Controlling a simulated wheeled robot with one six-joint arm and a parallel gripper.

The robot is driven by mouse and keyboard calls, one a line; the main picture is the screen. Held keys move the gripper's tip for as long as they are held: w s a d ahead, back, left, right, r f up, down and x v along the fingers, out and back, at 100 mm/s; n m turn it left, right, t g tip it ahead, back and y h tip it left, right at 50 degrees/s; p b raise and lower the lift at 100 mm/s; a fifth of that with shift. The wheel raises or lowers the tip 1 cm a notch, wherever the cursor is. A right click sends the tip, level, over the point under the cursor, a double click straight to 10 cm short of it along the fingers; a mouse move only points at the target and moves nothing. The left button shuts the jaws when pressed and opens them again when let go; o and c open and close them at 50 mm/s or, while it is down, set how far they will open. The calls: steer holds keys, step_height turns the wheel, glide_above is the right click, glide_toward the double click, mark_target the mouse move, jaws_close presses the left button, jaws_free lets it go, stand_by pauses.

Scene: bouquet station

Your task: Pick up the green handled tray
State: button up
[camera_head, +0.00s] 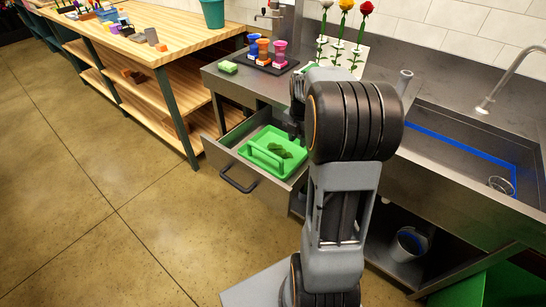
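The green handled tray (266,138) lies in a pulled-out drawer (225,155) under the steel counter. A raised green bar, its handle (262,160), runs along the near side. Some dark green leafy pieces lie in it. My gripper (293,130) is above the tray's far right part, at the drawer's back near the counter edge. My arm partly hides the gripper, so I cannot see whether its fingers are open or whether it touches the tray.
A sink (460,135) is at the right. A wooden shelf table (150,50) stands left. The floor before the drawer is clear.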

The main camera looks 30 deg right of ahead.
step_height(320, 180, down, 14)
steer(key=shift+d+r+b, duration=0.1)
steer(key=shift+r+b, duration=0.15)
steer(key=shift+b, duration=0.6)
jaws_close()
